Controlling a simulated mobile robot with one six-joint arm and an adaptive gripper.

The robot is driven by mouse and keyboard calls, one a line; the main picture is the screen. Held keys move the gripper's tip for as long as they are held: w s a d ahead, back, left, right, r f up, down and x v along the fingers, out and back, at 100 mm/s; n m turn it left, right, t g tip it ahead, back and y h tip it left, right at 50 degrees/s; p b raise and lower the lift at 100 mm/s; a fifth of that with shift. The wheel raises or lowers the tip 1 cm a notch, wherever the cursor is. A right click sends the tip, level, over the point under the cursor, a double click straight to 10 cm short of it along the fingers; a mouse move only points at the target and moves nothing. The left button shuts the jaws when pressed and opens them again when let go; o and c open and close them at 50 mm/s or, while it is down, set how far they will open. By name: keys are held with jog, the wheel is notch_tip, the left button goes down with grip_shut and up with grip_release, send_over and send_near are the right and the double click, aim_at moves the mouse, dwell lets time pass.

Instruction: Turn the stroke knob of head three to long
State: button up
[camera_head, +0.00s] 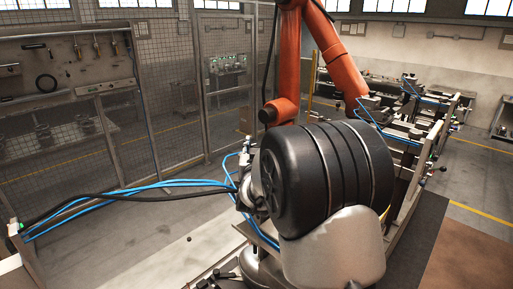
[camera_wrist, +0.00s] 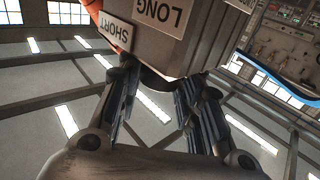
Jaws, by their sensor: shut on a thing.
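In the wrist view my gripper (camera_wrist: 160,82) has its two fingers on either side of a small dark rounded part, likely the stroke knob (camera_wrist: 156,77), at the lower edge of a grey housing (camera_wrist: 192,52). It is shut on this part, which the fingers partly hide. The housing has a white LONG label (camera_wrist: 158,14) and a white SHORT label (camera_wrist: 118,33), both upside down in the picture. SHORT is at the left and LONG is above the fingers. The knob's pointer direction cannot be seen. I cannot make out the knob or my gripper in the head view.
Blue hoses (camera_head: 170,184) and dark cables run across the left of the head view. A mesh fence (camera_head: 225,85) stands behind. Machine frames and a workbench are at the right. Large rounded bodies block the near middle. Floor (camera_head: 135,235) is clear at the lower left.

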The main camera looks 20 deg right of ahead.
jog(key=shift+h, duration=0.3)
jog(key=m+g+h, duration=0.2)
jog(key=shift+w+a+h, duration=0.15)
jog(key=shift+a+h, duration=0.1)
jog(key=shift+h, duration=0.05)
jog(key=shift+r+m+g+h+p, duration=0.1)
jog(key=shift+m+g+h+p, duration=0.7)
jog(key=shift+m+h+p, duration=0.2)
jog(key=shift+w+m+g+h+p, duration=0.1)
jog(key=shift+m+g+h+p, duration=0.95)
jog(key=shift+g, duration=0.5)
jog(key=shift+w+m+g+h+p, duration=0.1)
jog(key=shift+m+g+h+p, duration=0.75)
jog(key=shift+m+g, duration=0.55)
jog(key=shift+g, duration=0.45)
jog(key=o, duration=1.1)
jog(key=shift+c, duration=0.2)
